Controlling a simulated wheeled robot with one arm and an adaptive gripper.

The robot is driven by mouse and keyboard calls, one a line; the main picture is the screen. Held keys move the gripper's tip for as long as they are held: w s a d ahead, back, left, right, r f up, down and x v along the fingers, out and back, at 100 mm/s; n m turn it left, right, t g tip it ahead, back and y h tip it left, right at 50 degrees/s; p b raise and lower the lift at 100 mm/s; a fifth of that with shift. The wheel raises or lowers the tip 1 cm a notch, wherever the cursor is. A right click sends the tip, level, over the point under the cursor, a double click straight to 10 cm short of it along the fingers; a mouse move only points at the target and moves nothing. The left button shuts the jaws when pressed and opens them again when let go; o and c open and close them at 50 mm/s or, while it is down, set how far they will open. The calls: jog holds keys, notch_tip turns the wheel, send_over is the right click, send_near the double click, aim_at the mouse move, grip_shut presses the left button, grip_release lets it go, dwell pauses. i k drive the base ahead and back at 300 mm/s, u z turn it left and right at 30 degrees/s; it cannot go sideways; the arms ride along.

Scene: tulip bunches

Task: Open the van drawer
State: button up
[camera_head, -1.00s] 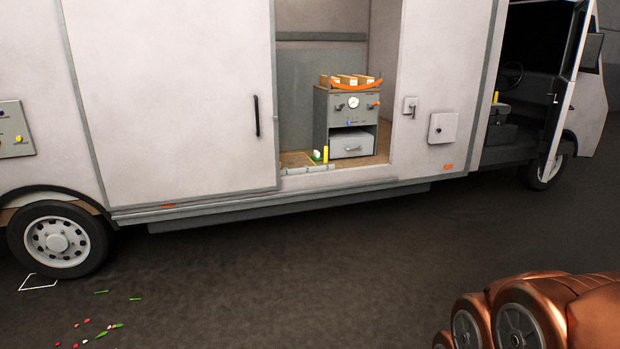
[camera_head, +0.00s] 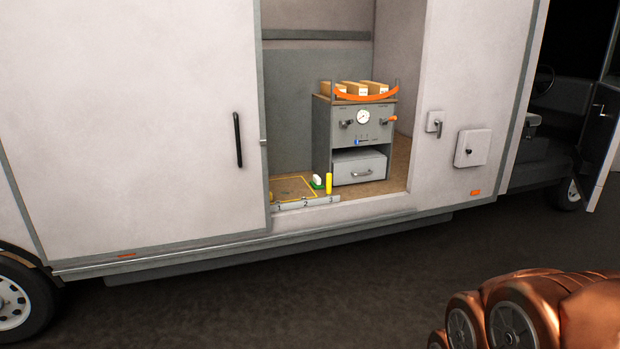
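The van drawer (camera_head: 359,166) is a pale grey box front with a small bar handle (camera_head: 362,173). It sits in the lower bay of a grey cabinet (camera_head: 322,135) inside the van's open side doorway. I cannot tell exactly how far it is pushed in. The cabinet's upper panel has a round dial, a dark knob, an orange-tipped lever and a blue slider. My copper-coloured arm (camera_head: 545,310) shows at the lower right, well apart from the van. My gripper is out of the picture.
The sliding door (camera_head: 130,120) with a dark handle stands left of the doorway. A yellow cylinder (camera_head: 329,183) and a green-and-white item (camera_head: 317,181) stand on the van floor near the sill. Wooden boxes (camera_head: 358,89) top the cabinet behind an orange bar. Dark ground before the van is clear.

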aim_at(363, 169)
jog(key=i, duration=4.1)
jog(key=u, duration=0.1)
